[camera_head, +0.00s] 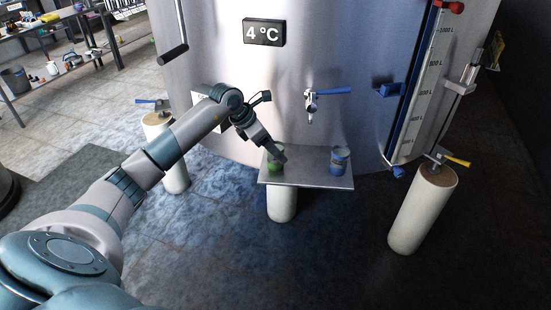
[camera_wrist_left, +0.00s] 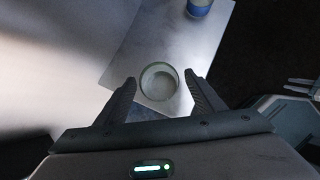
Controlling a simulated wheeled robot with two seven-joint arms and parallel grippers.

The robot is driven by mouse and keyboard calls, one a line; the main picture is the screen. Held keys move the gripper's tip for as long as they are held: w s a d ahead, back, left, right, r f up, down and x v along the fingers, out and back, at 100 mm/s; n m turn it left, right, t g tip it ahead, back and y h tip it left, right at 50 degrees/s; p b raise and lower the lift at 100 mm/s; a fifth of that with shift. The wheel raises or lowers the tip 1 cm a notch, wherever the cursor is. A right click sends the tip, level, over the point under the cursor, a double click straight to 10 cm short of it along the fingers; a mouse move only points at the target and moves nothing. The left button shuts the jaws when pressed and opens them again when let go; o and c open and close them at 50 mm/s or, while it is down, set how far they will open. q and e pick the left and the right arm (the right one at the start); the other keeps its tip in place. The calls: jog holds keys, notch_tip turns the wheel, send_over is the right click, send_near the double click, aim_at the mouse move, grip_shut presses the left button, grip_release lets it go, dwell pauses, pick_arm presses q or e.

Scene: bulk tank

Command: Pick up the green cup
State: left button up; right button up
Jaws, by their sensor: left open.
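The green cup (camera_head: 275,166) stands on the left part of a metal shelf (camera_head: 310,178) in front of the tank. My left gripper (camera_head: 276,155) is at the cup and covers part of it in the head view. In the left wrist view the cup (camera_wrist_left: 159,81) shows from above as a pale round rim with its opening up. The open fingers of my left gripper (camera_wrist_left: 160,92) lie on either side of it, with a gap at each side. I cannot tell how deep the fingers reach around the cup.
A blue cup (camera_head: 339,160) stands on the right part of the shelf; it also shows at the top of the left wrist view (camera_wrist_left: 199,7). A tap with a blue handle (camera_head: 328,92) sticks out of the tank (camera_head: 350,40) above the shelf. White posts (camera_head: 420,210) stand on both sides.

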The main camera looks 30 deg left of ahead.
pick_arm(q)
jog(key=shift+w+d+f, duration=0.15)
jog(key=shift+f, duration=0.05)
jog(key=shift+w+d+f+p, duration=0.15)
jog(key=shift+w+f+p, duration=0.05)
jog(key=shift+f+p, duration=0.15)
jog(key=shift+p+x, duration=0.45)
jog(key=shift+x, duration=1.3)
pick_arm(e)
jog(key=shift+w+a+r+t, duration=0.5)
jog(key=shift+a+r+t, duration=0.1)
jog(key=shift+a+r, duration=0.2)
pick_arm(q)
jog(key=shift+c, duration=0.2)
jog(key=c, duration=1.1)
jog(key=shift+o, duration=0.2)
jog(key=shift+r, duration=0.1)
pick_arm(e)
jog(key=shift+f, duration=0.1)
